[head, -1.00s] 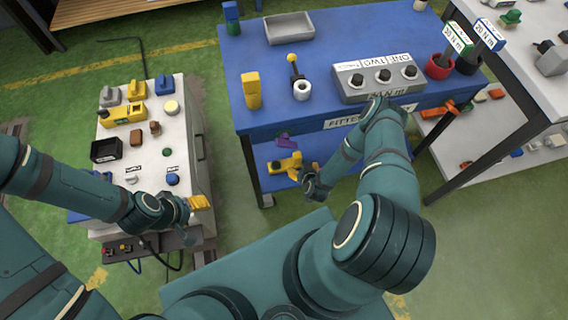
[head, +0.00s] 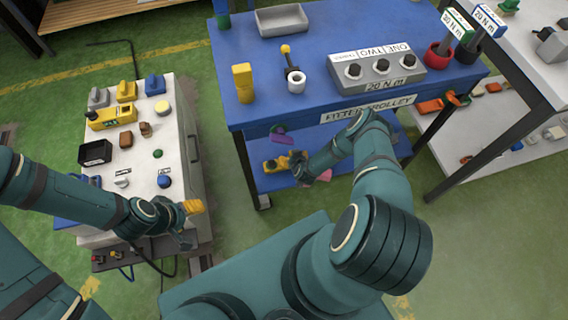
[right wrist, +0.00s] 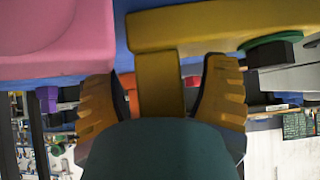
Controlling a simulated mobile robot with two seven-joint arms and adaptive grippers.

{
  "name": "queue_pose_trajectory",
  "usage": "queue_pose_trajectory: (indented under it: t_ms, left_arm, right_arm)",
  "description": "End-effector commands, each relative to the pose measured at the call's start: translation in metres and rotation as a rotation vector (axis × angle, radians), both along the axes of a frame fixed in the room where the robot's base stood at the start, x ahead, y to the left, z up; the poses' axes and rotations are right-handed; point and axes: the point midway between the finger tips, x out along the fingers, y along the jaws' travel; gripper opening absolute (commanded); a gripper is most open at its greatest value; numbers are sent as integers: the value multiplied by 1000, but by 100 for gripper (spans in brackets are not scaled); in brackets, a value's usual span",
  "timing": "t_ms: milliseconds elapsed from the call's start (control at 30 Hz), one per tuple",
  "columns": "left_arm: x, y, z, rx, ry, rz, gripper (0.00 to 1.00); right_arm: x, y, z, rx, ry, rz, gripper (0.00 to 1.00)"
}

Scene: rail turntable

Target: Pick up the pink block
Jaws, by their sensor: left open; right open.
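The pink block (head: 325,175) shows as a small patch on the blue trolley's lower shelf, just right of my right gripper (head: 299,165). The arm hides part of it. In the right wrist view the pink block (right wrist: 55,40) is large at the upper left, beside one finger. My right gripper (right wrist: 158,105) is open. The stem of a yellow part (right wrist: 220,25) shows between its fingers; I cannot tell whether they touch it. That yellow part also shows on the shelf in the head view (head: 270,164). My left gripper (head: 187,222) is open at the grey cabinet's front right corner.
The blue trolley top (head: 330,35) overhangs the lower shelf. A purple part (head: 278,137) is near the shelf's left side. A trolley leg (head: 253,170) stands left of my right gripper. The cabinet top (head: 150,185) holds several small parts. Green floor lies between cabinet and trolley.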

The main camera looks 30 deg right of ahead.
Motion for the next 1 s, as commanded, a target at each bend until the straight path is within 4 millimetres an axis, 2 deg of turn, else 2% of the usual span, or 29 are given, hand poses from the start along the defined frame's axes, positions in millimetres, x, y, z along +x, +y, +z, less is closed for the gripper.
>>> queue_pose_trajectory:
  t_ms: [167, 267, 300, 367, 400, 833, 1000]
  left_arm:
    - [0, 0, 1, 0, 0, 0, 59]
    - [0, 0, 1, 0, 0, 0, 59]
    - [0, 0, 1, 0, 0, 0, 59]
    - [0, 0, 1, 0, 0, 0, 59]
    - [0, 0, 1, 0, 0, 0, 59]
    - [0, 0, 1, 0, 0, 0, 59]
    - [-1, 0, 6, 0, 2, -1, 59]
  right_arm:
    - [0, 0, 1, 0, 0, 0, 73]
    - [0, 0, 1, 0, 0, 0, 43]
    - [0, 0, 1, 0, 0, 0, 29]
    - [0, 0, 1, 0, 0, 0, 8]
    - [0, 0, 1, 0, 0, 0, 0]
    - [1, -1, 2, -1, -1, 1, 0]
    - [7, -5, 12, -2, -2, 3, 0]
